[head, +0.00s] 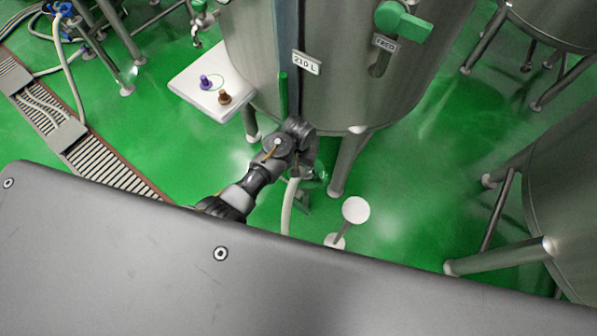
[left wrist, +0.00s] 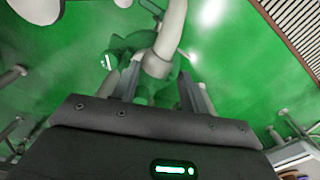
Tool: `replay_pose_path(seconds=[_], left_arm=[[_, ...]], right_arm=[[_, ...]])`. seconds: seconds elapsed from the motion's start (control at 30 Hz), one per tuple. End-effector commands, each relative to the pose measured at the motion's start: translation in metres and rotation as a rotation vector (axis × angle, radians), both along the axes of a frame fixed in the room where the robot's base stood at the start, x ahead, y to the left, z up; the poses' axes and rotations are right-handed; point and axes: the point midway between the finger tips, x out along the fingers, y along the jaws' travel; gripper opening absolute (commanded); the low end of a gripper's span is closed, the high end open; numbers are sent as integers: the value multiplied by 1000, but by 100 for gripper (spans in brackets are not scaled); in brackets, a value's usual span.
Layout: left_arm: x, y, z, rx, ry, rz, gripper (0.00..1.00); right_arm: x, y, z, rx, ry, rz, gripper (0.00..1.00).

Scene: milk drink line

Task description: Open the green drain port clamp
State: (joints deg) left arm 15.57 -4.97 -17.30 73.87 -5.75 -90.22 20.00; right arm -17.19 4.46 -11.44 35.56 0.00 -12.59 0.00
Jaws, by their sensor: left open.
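In the left wrist view a green clamp (left wrist: 150,88) with dark green parts sits around the end of a pale hose (left wrist: 168,38); its outline blends with the green floor. My left gripper (left wrist: 160,68) is open, with one finger on each side of the hose end and clamp. I cannot tell whether the fingers touch it. In the head view my left arm reaches under the front of the steel tank (head: 250,45) marked 210 L, and its wrist hides most of the clamp. The pale hose (head: 288,205) hangs below it. My right gripper is not in view.
Tank legs (head: 348,165) and a white disc on a stand (head: 355,210) are close to the right.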

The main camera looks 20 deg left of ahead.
Motion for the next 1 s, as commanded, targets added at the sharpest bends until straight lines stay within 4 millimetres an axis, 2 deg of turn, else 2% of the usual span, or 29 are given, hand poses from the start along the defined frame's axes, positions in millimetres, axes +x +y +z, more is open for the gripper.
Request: replay_pose_path(seconds=[0.1, 0.3, 0.47, 0.73, 1.0], left_arm=[[0, 1, -23, 2, 3, 0, 44], [0, 1, -49, 1, 1, 0, 44], [0, 1, -57, 1, 0, 0, 44], [0, 0, -58, 0, -1, 0, 44], [0, 1, -58, 0, -1, 0, 9]], right_arm=[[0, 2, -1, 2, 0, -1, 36], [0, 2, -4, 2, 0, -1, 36], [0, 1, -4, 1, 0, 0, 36], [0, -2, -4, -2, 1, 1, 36], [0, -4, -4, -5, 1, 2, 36]])
